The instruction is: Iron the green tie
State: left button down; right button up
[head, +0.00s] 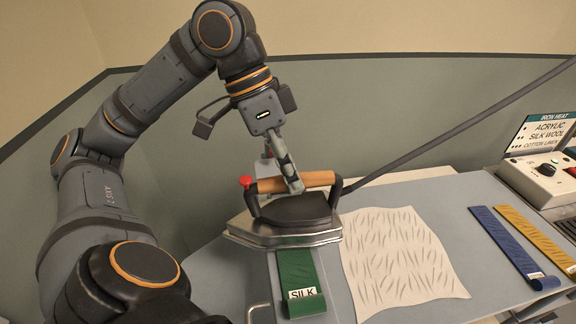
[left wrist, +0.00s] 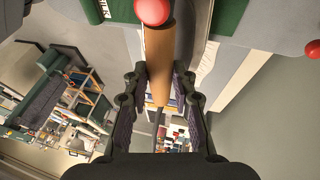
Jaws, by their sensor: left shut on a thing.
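The green tie (head: 301,268) lies on the grey ironing board (head: 215,275), its near end rolled up with a white label reading SILK. The iron (head: 285,236), with a metal sole, dark top and wooden handle, covers the tie's far part. I cannot tell whether its sole touches the tie. My left gripper (head: 291,180) is shut on the iron's handle, pointing down from above. In the left wrist view the fingers (left wrist: 160,74) close around the wooden handle (left wrist: 158,52), and part of the green tie (left wrist: 112,9) shows at the top. My right gripper is not in view.
A wrinkled cream cloth (head: 400,255) lies right of the iron. A blue tie (head: 505,245) and a yellow tie (head: 536,235) lie further right. A control box (head: 540,182) with an iron heat sign (head: 543,131) stands at the far right. A dark cord (head: 455,132) runs from the iron.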

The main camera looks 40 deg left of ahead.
pick_arm(q)
jog(key=s+d+p, duration=0.1)
jog(key=s+d, duration=0.1)
jog(key=d, duration=0.1)
jog(key=shift+s, duration=0.2)
jog(key=shift+s+d, duration=0.1)
jog(key=s+d, duration=0.1)
jog(key=s+d+p, duration=0.1)
jog(key=shift+s+d+f, duration=0.1)
jog(key=shift+d, duration=0.25)
